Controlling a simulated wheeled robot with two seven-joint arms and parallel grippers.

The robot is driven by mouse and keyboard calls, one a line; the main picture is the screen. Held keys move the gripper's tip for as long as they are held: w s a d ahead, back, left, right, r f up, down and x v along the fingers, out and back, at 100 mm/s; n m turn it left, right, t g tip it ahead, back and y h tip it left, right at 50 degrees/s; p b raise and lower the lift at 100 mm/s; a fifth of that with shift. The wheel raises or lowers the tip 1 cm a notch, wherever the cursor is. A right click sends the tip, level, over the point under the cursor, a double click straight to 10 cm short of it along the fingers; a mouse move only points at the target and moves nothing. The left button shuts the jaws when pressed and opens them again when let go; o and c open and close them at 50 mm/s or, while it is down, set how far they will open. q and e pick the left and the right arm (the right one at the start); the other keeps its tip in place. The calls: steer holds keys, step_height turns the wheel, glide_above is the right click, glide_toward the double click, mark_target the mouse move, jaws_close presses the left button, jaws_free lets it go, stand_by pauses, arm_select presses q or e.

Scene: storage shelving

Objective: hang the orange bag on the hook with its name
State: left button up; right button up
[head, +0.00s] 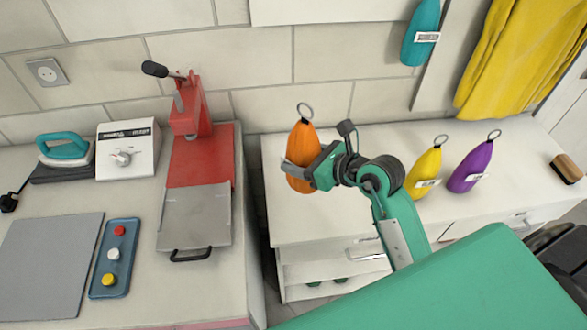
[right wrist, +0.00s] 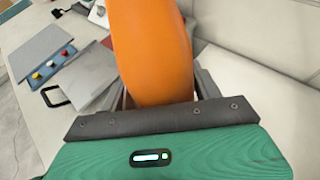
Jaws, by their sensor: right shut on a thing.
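The orange bag (head: 303,143) is upright with a grey ring at its top. My right gripper (head: 297,172) is shut on its lower part, above the left end of the white cabinet top. In the right wrist view the orange bag (right wrist: 152,50) stands between the fingers; its ring is out of that picture. A teal bag (head: 421,35) hangs on the wall at upper right with a white label. The hooks and their names cannot be made out. My left gripper is not in view.
A yellow bag (head: 424,168) and a purple bag (head: 471,166) stand on the white cabinet top (head: 300,225), right of my right arm. A red press (head: 200,150) stands on the left counter. A yellow cloth (head: 520,60) hangs at upper right.

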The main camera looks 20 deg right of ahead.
mark_target(294, 151)
steer(key=a+n+g+y, duration=0.1)
steer(key=a+r+n+y, duration=0.1)
steer(key=a+n+g+y, duration=0.1)
steer(key=shift+w+r+g, duration=0.15)
steer(key=shift+w+g, duration=0.15)
steer(key=shift+w, duration=0.1)
steer(key=shift+a+r+n+g+y, duration=0.1)
steer(key=shift+a+n+g+y, duration=0.1)
steer(key=shift+n+g+y, duration=0.25)
steer(key=shift+a+r+n+g+y, duration=0.15)
steer(key=shift+n+g+y, duration=0.1)
steer(key=shift+n+g, duration=0.3)
steer(key=shift+s+r+n+g+y, duration=0.15)
steer(key=shift+n+g+y, duration=0.15)
steer(key=shift+n+g, duration=0.35)
steer(key=shift+d+r+n+g+y, duration=0.2)
steer(key=shift+d+n+g, duration=0.15)
steer(key=shift+d+n, duration=0.15)
steer(key=shift+d+r+n+g+y, duration=0.2)
steer(key=shift+d+n+g, duration=0.15)
steer(key=shift+n, duration=0.1)
steer(key=d+r+g, duration=0.1)
steer(key=d+r, duration=0.1)
steer(key=d, duration=0.4)
steer(key=shift+w+r+n, duration=0.35)
steer(key=shift+r+n, duration=0.05)
steer(key=shift+y, duration=0.3)
